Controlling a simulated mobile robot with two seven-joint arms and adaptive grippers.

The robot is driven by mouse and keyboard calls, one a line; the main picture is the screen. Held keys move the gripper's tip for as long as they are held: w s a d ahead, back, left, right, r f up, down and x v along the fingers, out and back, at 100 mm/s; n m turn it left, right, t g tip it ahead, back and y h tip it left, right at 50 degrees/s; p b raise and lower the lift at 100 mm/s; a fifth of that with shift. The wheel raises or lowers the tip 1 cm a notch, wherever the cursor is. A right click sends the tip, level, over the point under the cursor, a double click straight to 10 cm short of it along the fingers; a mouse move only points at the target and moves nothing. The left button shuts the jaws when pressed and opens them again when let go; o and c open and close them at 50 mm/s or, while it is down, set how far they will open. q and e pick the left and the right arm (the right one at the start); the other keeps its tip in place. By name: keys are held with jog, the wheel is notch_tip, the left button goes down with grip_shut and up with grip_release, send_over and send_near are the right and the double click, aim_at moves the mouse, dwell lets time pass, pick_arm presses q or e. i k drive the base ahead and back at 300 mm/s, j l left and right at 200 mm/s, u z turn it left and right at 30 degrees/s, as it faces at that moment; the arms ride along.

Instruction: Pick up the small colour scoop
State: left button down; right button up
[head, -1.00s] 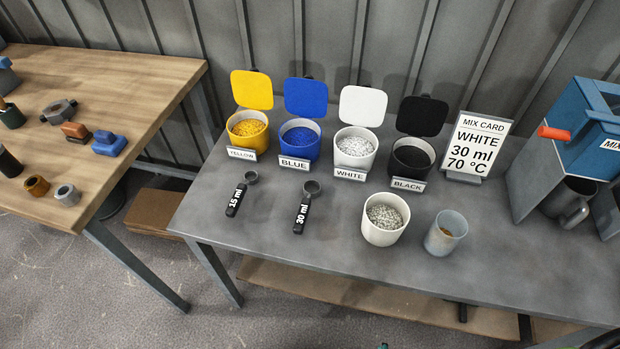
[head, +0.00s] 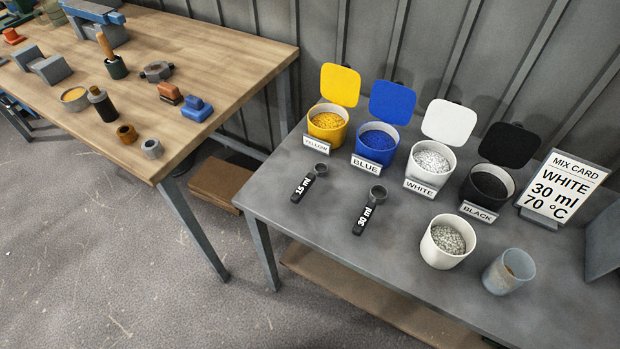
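The small colour scoop (head: 309,182), dark with a white "15 ml" label, lies on the grey table (head: 290,218) near its left end. Its round cup points away from me, towards the yellow pot. The larger scoop (head: 370,210), marked "30 ml", lies to its right, apart from it. Neither of my grippers is in the head view, and nothing touches the scoops.
Open-lidded pots stand behind the scoops: yellow (head: 327,122), blue (head: 376,144), white (head: 430,165) and black (head: 487,187). A white cup of granules (head: 447,241), a grey cup (head: 508,271) and a mix card (head: 562,187) stand right. A wooden workbench (head: 210,55) is at left.

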aim_at(320, 169)
jog(key=z, duration=1.7)
jog(key=u, duration=1.7)
jog(key=k+l, duration=0.1)
jog(key=l, duration=0.3)
jog(key=k+l, duration=0.1)
jog(key=l, duration=0.3)
jog(key=k+l, duration=0.1)
jog(key=l, duration=0.3)
